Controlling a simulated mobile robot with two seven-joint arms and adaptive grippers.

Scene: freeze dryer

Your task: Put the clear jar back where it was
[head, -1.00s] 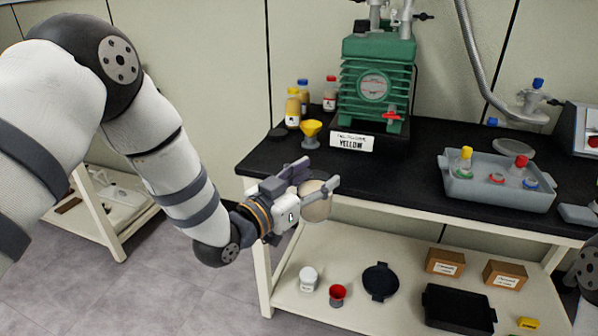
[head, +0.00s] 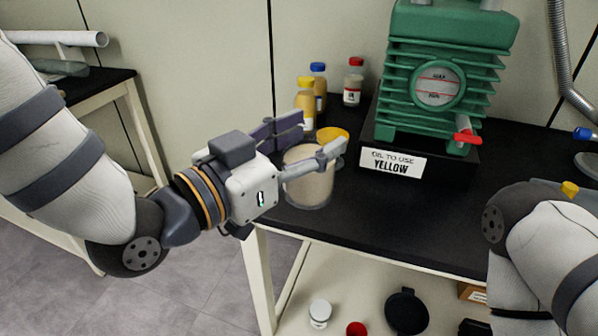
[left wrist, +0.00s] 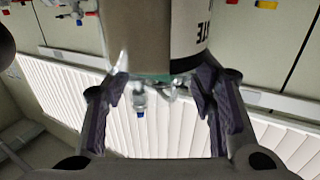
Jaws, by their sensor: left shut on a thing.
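The clear jar (head: 308,182) looks pale beige and upright in the head view, at the front left corner of the black bench top (head: 385,215). My left gripper (head: 315,146) is shut on it, with one finger on each side. I cannot tell whether its base touches the bench. The left wrist view shows the jar (left wrist: 150,38) between the fingers (left wrist: 160,95), with part of a black and white label. My right arm shows at the right edge of the head view; its gripper is out of view.
A yellow funnel (head: 333,138) stands close behind the jar. Bottles with yellow (head: 306,101), blue (head: 318,84) and red (head: 353,82) caps stand farther back. A green pump (head: 440,85) with a YELLOW sign (head: 392,163) stands right of them. Bare bench lies in front of the pump.

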